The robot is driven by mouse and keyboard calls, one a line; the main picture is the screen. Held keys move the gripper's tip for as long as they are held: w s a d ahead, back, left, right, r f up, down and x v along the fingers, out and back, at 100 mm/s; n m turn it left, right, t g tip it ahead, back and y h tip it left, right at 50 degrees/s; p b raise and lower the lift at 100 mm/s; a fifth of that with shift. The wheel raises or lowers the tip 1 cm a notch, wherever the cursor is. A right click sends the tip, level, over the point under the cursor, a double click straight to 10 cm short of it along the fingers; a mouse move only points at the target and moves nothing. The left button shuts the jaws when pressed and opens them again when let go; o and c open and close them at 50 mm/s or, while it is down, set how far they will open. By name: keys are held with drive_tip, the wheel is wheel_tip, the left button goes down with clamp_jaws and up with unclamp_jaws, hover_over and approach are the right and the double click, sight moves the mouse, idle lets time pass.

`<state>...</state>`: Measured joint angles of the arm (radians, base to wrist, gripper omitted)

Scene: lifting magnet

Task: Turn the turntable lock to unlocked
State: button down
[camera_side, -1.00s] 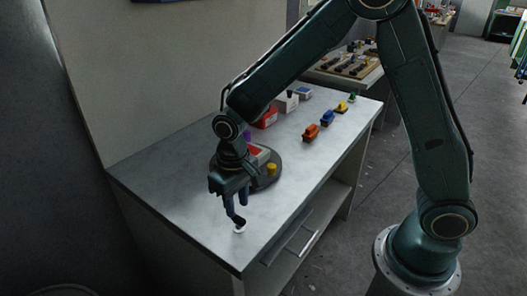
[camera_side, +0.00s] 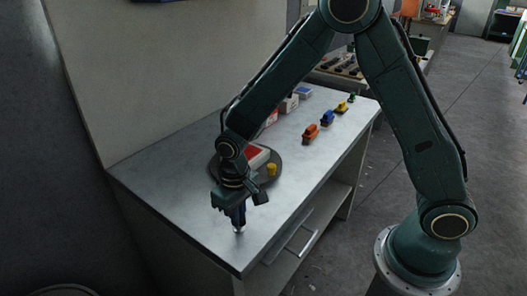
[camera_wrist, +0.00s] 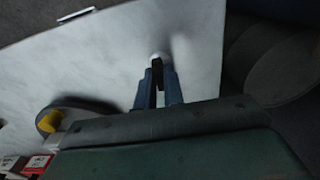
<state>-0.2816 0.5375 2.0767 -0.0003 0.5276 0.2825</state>
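The turntable lock is a small white round base (camera_side: 239,230) with a dark upper part, near the front left corner of the bench. In the wrist view its white base (camera_wrist: 156,56) shows just beyond my fingertips, with the dark part between them. My gripper (camera_side: 239,222) points down onto the lock. Its blue fingers (camera_wrist: 158,76) are close together around the dark part and look shut on it, though the contact is small and dim. The round dark turntable (camera_side: 274,180) lies behind my gripper, carrying a red and white block (camera_side: 257,156) and a yellow piece (camera_side: 271,169).
The grey bench (camera_side: 185,216) is clear around the lock. Orange (camera_side: 311,134), blue (camera_side: 327,118) and yellow (camera_side: 341,107) pieces stand in a row further back, beside boxes (camera_side: 289,104).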

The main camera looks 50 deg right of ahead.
drive_tip(key=shift+n, duration=0.3)
drive_tip(key=n, duration=0.7)
drive_tip(key=shift+n, duration=0.4)
drive_tip(key=n, duration=0.8)
drive_tip(key=shift+n, duration=0.4)
drive_tip(key=c, duration=1.5)
unclamp_jaws()
drive_tip(key=shift+r, duration=0.1)
